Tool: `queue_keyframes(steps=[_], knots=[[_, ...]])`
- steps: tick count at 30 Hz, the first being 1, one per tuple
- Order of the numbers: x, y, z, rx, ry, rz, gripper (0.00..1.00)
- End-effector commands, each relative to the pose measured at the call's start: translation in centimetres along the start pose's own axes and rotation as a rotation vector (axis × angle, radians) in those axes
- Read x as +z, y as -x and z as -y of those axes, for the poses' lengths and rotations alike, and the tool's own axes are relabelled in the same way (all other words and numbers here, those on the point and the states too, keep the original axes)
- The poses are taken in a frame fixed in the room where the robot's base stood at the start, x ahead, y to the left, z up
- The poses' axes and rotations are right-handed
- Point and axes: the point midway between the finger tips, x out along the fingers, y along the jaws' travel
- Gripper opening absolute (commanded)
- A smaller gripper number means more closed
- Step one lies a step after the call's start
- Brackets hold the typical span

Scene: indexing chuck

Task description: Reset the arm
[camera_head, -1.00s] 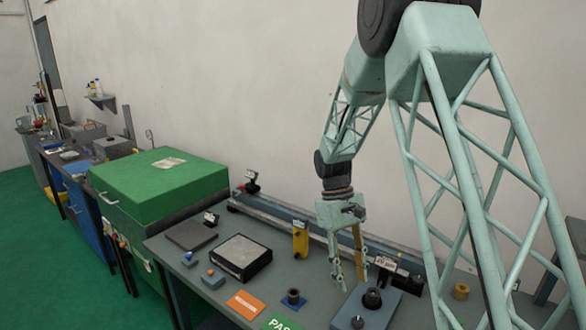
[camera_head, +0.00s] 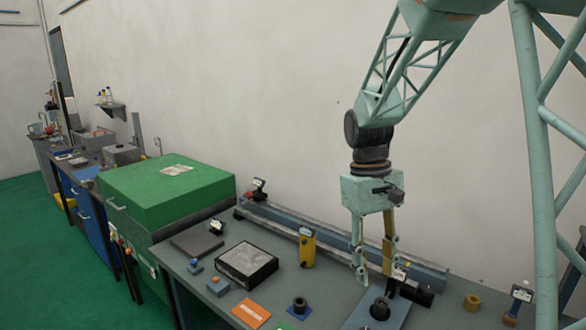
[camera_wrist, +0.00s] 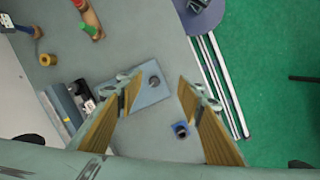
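My gripper (camera_head: 375,272) hangs fingers-down over the right part of the grey bench. Its two fingers are spread, with nothing between them. In the wrist view my gripper (camera_wrist: 160,82) also shows open, its fingers wide apart. The blue-grey block (camera_head: 360,318) with a dark round fitting (camera_head: 380,310) is below and in front of the fingers. In the wrist view the block (camera_wrist: 152,97) lies beyond the gap between the fingertips, apart from them. My arm comes down from the upper right.
A blue pad with a dark ring (camera_head: 299,307), an orange card (camera_head: 251,313), a black-framed tray (camera_head: 247,262) and a yellow upright piece (camera_head: 307,247) are on the bench. A long rail (camera_head: 340,252) runs along the back. A brass ring (camera_head: 472,302) is at right. A green cabinet (camera_head: 165,190) stands left.

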Motion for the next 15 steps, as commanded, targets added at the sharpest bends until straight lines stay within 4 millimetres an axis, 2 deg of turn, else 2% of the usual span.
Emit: queue_keyframes(steps=[15], knots=[[6.3,3.9,1.0,0.002,-0.069,-0.099,0.35]])
